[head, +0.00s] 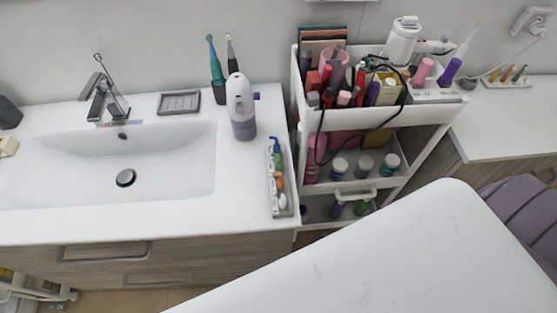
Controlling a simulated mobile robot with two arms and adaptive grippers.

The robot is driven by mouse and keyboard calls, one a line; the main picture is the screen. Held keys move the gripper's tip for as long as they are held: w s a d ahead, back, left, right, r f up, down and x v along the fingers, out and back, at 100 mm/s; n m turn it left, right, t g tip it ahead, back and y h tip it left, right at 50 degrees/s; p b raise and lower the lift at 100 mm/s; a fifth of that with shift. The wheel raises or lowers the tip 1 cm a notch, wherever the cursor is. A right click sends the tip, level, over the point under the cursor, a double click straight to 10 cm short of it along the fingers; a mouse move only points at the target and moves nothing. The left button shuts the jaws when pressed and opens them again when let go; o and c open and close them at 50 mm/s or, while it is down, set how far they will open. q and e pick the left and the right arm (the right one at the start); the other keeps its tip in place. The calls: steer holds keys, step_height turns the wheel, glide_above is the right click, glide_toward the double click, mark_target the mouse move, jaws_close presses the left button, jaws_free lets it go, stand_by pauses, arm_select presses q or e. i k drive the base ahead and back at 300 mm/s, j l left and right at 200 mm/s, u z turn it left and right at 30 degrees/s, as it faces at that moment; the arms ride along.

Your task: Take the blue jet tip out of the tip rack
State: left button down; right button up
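The tip rack (284,212) is a narrow white tray near the right edge of the sink counter, in front of the water flosser. A blue piece (276,147), which looks like the blue jet tip, stands at its far end. Orange and white pieces sit nearer in the same rack; their exact shapes are too small to tell. Neither my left gripper nor my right gripper shows in the head view.
A white and purple flosser (242,108) and toothbrushes (216,68) stand behind the rack. A full cosmetics cart (432,117) is close on its right. A large white surface (430,250) fills the lower right. The sink (95,170) lies left.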

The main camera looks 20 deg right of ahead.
mark_target(276, 147)
steer(key=z, duration=0.6)
steer(key=k+j+z, duration=0.1)
steer(key=j+z, duration=0.3)
steer(key=k+j+z, duration=0.15)
steer(key=z, duration=0.25)
steer(key=k+j+z, duration=0.2)
steer(key=z, duration=0.2)
steer(key=j, duration=0.1)
